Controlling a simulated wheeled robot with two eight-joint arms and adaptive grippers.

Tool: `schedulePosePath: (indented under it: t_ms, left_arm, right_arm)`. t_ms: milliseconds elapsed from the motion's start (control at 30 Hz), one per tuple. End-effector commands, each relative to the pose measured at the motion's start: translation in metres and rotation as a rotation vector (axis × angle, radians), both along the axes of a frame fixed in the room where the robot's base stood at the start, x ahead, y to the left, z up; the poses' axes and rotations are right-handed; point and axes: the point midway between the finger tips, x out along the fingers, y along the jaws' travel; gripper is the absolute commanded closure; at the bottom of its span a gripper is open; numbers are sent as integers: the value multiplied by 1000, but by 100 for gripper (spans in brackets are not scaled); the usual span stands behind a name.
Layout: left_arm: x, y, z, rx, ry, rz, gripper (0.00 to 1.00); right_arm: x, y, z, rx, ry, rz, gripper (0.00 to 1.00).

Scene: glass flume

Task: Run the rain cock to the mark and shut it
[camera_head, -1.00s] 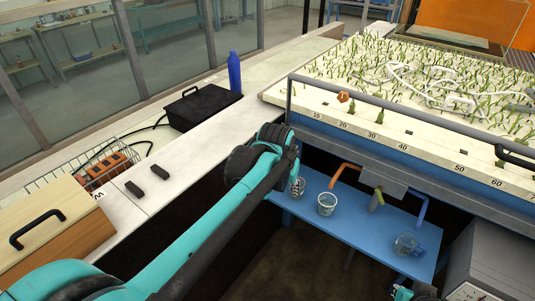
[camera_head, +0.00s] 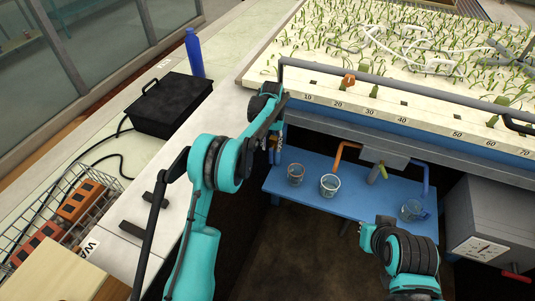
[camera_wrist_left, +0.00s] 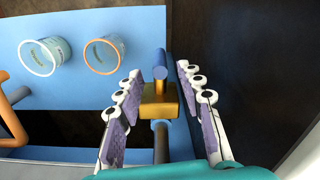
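In the left wrist view a brass cock (camera_wrist_left: 160,102) with a blue handle (camera_wrist_left: 159,64) stands between the fingers of my left gripper (camera_wrist_left: 167,100). The gripper is open, with a finger on each side and a gap showing to the right. In the head view my left gripper (camera_head: 273,146) is small and partly dark below the bed's left corner. A glass with an orange rim (camera_head: 296,173) and one with a pale rim (camera_head: 330,186) stand on the blue shelf; the wrist view shows markings on them, unreadable.
The planted bed has a numbered scale (camera_head: 370,118) along its front edge and a grey rail above it. Orange and blue pipes and a third glass (camera_head: 411,210) are at the shelf (camera_head: 355,212). A grey box (camera_head: 490,225) with a dial stands right. A black case (camera_head: 172,103) lies left.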

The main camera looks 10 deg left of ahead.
Motion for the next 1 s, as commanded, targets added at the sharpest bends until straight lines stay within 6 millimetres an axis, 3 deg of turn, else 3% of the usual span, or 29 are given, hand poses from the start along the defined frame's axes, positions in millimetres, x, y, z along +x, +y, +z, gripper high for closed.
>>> schedulePosePath:
  t_ms: [400, 733, 767, 900, 1000]
  left_arm:
    - [0, 0, -64, 0, -1, 0, 62]
    - [0, 0, -72, 0, -1, 0, 62]
    - [0, 0, -72, 0, -1, 0, 65]
    - [0, 0, -71, 0, -1, 0, 100]
    - [0, 1, -71, 0, -1, 1, 100]
  right_arm:
    - [0, 0, -26, 0, 0, 0, 100]
    - [0, 0, -27, 0, 0, 0, 100]
    - [0, 0, -27, 0, 0, 0, 100]
    - [0, 0, -27, 0, 0, 0, 100]
    - [0, 0, -27, 0, 0, 0, 100]
